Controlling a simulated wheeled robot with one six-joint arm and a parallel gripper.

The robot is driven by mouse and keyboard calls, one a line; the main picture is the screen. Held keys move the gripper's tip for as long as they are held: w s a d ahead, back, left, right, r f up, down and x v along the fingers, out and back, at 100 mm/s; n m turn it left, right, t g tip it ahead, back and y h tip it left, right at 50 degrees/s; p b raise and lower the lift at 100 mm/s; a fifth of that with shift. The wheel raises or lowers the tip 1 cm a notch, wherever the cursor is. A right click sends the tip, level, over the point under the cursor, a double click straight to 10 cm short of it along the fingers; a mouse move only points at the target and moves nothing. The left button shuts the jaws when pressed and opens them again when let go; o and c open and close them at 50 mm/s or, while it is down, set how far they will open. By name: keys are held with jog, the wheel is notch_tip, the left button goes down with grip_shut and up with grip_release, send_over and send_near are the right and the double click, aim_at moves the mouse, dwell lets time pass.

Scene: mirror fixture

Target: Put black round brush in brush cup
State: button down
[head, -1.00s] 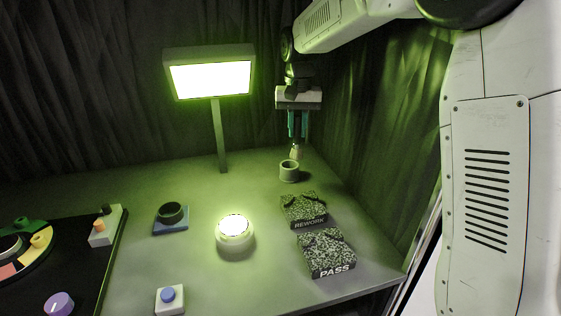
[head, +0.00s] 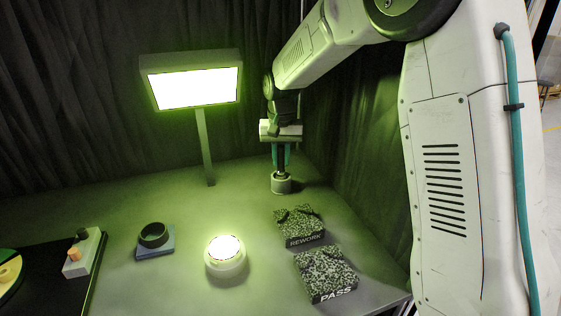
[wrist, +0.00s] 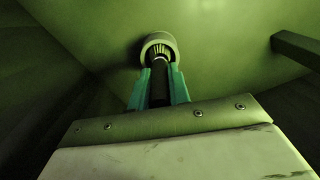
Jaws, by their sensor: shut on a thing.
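My gripper (head: 281,158) is shut on the black round brush (head: 281,163) and holds it upright over the brush cup (head: 281,184). The cup is a small grey-green round cup at the back right of the table. In the wrist view the brush (wrist: 158,88) lies between the teal fingers of my gripper (wrist: 159,80). Its pale bristle end shows within the ring of the cup's rim (wrist: 147,44). In the head view the brush's lower end meets the cup's mouth. How deep it sits, and whether it touches the bottom, is hidden.
A lit panel lamp on a post (head: 205,148) stands left of the cup. In front are the REWORK block (head: 301,226), the PASS block (head: 326,275), a glowing round light (head: 226,262) and a dark ring on a blue base (head: 155,244). A dark curtain borders the table behind and right.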

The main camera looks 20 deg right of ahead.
jog(key=shift+f, duration=0.7)
jog(key=shift+f, duration=0.1)
jog(key=c, duration=1.3)
grip_release()
